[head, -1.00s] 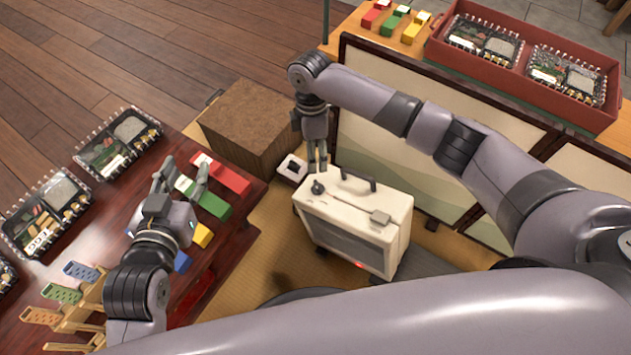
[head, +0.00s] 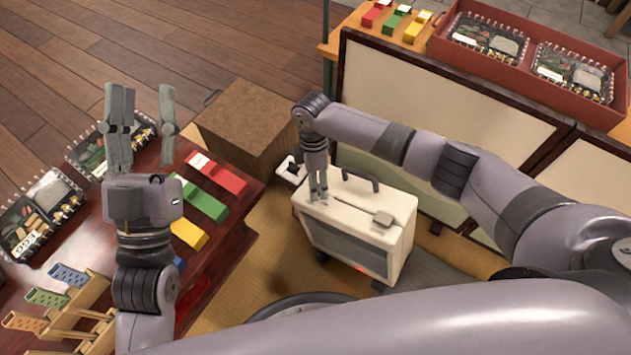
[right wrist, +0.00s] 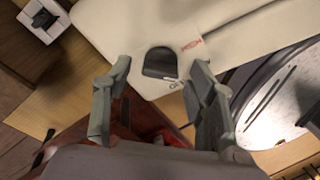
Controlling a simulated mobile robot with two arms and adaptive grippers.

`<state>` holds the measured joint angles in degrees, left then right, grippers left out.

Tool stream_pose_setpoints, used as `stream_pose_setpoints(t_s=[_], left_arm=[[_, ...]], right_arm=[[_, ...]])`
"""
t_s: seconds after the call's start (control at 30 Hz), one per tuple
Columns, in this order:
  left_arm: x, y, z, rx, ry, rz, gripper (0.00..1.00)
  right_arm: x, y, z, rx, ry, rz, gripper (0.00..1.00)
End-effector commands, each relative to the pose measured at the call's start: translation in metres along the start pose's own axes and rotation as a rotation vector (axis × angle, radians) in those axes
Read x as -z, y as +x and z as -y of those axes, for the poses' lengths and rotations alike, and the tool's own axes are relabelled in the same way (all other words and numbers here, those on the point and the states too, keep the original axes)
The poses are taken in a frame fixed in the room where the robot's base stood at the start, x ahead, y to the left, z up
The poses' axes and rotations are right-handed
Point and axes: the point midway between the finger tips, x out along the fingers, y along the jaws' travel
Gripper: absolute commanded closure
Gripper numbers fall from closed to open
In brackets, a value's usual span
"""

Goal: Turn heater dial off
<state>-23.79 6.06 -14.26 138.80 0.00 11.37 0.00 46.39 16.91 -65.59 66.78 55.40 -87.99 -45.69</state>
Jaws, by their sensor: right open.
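The white heater (head: 365,205) stands on the mat, with a dark front panel and a small red glow low on its front. My right gripper (head: 319,198) is over the heater's top left corner and hides the dial in the head view. In the right wrist view, the dark dial (right wrist: 160,62) shows on the white top between the tips of my open right gripper (right wrist: 160,70). Red lettering lies beside it and a partly hidden dark label is below. I cannot tell whether the fingers touch the dial. My left gripper (head: 143,95) is open and empty above the table.
The dark red low table (head: 222,262) at left holds red, green and yellow blocks and bento boxes. A brown box (head: 235,140) stands behind the heater's left side. A folding screen (head: 440,90) closes off the back right.

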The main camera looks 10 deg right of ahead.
Motion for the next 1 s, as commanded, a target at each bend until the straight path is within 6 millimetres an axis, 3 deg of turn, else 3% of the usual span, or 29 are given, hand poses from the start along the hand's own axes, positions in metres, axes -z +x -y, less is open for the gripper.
stream_pose_setpoints(t_s=[0.3, 1.0], left_arm=[[0.0025, 0.0001, -0.0003, 0.000, -0.001, -0.013, 0.60], [0.0020, -0.0001, -0.0001, 0.000, 0.000, -0.011, 0.60]], right_arm=[[0.0001, 0.0012, 0.0000, 0.000, 0.000, 0.000, 0.49], [0.0001, 0.0009, 0.0000, 0.000, 0.000, 0.000, 0.96]])
